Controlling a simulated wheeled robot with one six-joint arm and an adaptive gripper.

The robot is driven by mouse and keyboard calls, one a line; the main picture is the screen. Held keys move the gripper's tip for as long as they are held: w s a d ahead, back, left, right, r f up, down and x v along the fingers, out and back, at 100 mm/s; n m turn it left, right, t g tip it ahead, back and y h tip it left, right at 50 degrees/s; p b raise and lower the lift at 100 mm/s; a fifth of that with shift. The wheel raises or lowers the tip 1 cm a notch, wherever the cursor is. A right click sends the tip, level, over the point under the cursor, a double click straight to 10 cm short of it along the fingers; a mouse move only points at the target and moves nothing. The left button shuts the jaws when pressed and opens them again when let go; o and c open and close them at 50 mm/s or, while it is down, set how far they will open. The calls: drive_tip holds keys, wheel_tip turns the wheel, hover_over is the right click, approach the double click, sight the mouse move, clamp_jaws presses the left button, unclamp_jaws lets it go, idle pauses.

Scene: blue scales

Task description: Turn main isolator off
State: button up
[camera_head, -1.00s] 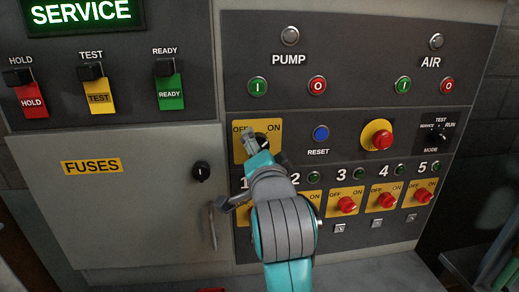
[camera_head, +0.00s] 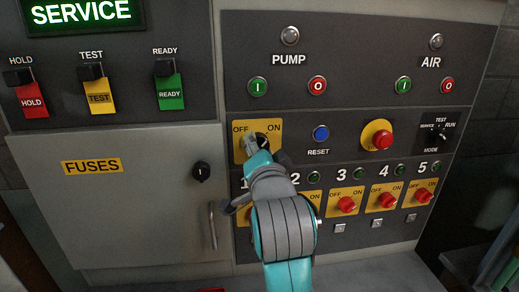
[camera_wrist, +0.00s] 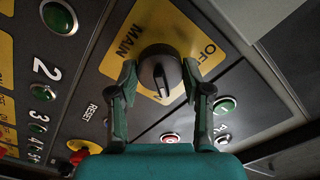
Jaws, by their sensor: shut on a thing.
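The main isolator is a black rotary knob (camera_wrist: 160,72) on a yellow plate (camera_wrist: 178,22) marked MAIN and OFF in the wrist view. A pale line on the knob's grip runs roughly up and down in that picture. My gripper (camera_wrist: 160,80) has one finger on each side of the knob and is shut on it. In the head view my gripper (camera_head: 256,143) is at the yellow plate (camera_head: 241,151), between the OFF and ON labels. There it hides most of the knob, so its pointer cannot be read.
A blue reset button (camera_head: 321,133) and a red emergency button (camera_head: 377,137) sit to the right. Numbered red switches (camera_head: 347,205) line the row below. The fuse door (camera_head: 110,215), with a handle (camera_head: 213,225), lies left of my arm.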

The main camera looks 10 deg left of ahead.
drive_tip(key=shift+f+n, duration=0.1)
drive_tip(key=shift+n, duration=8.4)
drive_tip(key=o, duration=1.2)
drive_tip(key=shift+c, duration=0.2)
drive_tip(key=shift+s, duration=0.1)
drive_tip(key=v, duration=1.2)
